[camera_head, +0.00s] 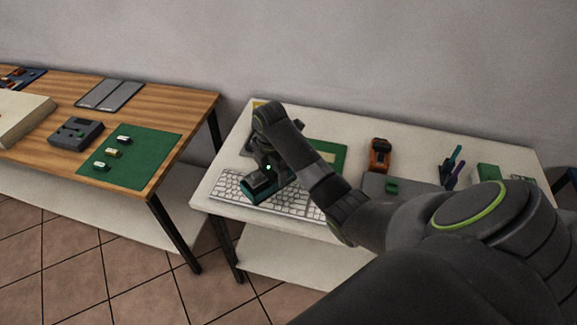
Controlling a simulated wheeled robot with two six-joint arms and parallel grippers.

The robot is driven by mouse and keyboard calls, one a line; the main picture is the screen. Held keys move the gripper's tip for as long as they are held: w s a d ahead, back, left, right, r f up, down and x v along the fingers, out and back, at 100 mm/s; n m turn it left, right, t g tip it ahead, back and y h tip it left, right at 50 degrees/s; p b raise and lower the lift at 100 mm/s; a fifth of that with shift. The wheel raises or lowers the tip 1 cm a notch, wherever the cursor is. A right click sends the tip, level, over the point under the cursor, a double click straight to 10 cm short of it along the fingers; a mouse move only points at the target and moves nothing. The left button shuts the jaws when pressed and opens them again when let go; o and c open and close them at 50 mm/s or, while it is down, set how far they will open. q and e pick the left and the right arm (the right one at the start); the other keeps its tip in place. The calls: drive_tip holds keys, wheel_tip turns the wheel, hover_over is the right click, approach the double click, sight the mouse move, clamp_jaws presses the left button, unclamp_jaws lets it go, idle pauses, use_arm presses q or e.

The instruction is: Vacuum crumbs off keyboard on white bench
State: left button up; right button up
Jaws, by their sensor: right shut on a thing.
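A white keyboard (293,203) lies along the front of the white bench (228,160). My right arm reaches in from the right, bent over the bench. My right gripper (268,167) points down over the left half of the keyboard and is shut on a dark and teal device (258,190), which looks like a small vacuum. The device is on or just above the keys; I cannot tell whether it touches them. My gripper and the device hide some keys. Crumbs are too small to make out. My left gripper is out of view.
On the bench are an orange and black tool (380,155), a grey mat (403,186), a green board (328,152) and a holder with pens (451,168). A wooden table (185,103) with a green mat (150,160) stands left, across a gap.

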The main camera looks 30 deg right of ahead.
sight(288, 181)
drive_tip(key=d+n, duration=0.1)
drive_tip(key=n, duration=0.1)
drive_tip(key=s+d+n+p, duration=0.1)
drive_tip(key=d+n, duration=0.1)
drive_tip(key=n, duration=0.1)
drive_tip(key=shift+s+d+r, duration=0.15)
drive_tip(key=shift+s+d, duration=0.05)
drive_tip(key=shift+s+d+n, duration=0.2)
drive_tip(key=shift+d+n, duration=0.15)
drive_tip(key=shift+n, duration=0.55)
wheel_tip(288, 181, down, 6)
drive_tip(key=b, duration=0.6)
drive_tip(key=shift+w+a+r, duration=0.1)
drive_tip(key=shift+w+a+b, duration=0.3)
drive_tip(key=shift+w+a, duration=0.35)
drive_tip(key=shift+w, duration=0.15)
drive_tip(key=shift+w+a, duration=0.75)
drive_tip(key=shift+w, duration=0.1)
